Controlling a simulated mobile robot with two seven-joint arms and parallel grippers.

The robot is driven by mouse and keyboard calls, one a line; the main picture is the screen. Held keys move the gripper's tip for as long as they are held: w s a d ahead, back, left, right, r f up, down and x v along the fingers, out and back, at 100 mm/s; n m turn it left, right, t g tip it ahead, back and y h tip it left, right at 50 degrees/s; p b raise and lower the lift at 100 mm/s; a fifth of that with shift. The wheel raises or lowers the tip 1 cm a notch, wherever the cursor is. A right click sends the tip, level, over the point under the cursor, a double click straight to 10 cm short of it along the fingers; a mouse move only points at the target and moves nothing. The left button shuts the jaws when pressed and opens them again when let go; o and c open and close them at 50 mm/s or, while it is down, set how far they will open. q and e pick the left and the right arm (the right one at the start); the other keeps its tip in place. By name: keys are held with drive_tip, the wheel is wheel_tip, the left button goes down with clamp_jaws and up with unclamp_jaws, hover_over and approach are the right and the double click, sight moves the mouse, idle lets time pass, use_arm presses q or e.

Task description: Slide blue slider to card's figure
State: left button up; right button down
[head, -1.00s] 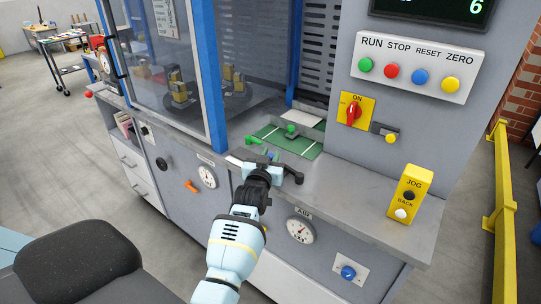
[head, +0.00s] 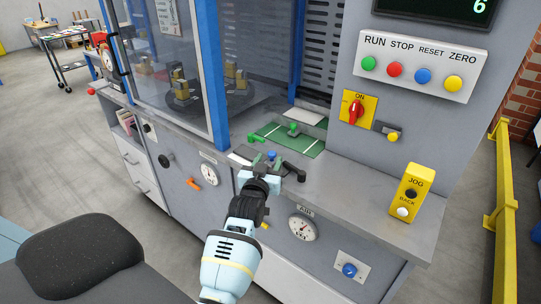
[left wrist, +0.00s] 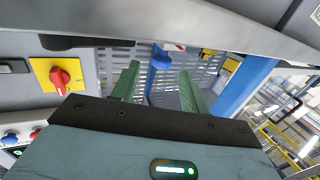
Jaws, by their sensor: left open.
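The blue slider knob (head: 271,155) stands at the front edge of the machine's counter in the head view. My left gripper (head: 268,161) is open there, with its green fingers around or just in front of the knob. In the left wrist view a blue knob (left wrist: 159,60) shows between the open green fingers (left wrist: 158,82), with clear gaps on both sides. Contact cannot be seen. A small pale card-like plate (head: 241,156) lies left of the gripper, but its figure is too small to read. The slider's scale is hidden. My right gripper is out of view.
A dark handle (head: 293,171) sits close to the right of the gripper. A green plate (head: 300,138) with green knobs lies behind. A red switch (head: 354,111) and yellow JOG box (head: 410,192) stand to the right. The counter between is clear.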

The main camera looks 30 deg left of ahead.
use_arm(q)
drive_tip(key=v, duration=0.3)
drive_tip(key=shift+s, duration=0.1)
idle(0.5)
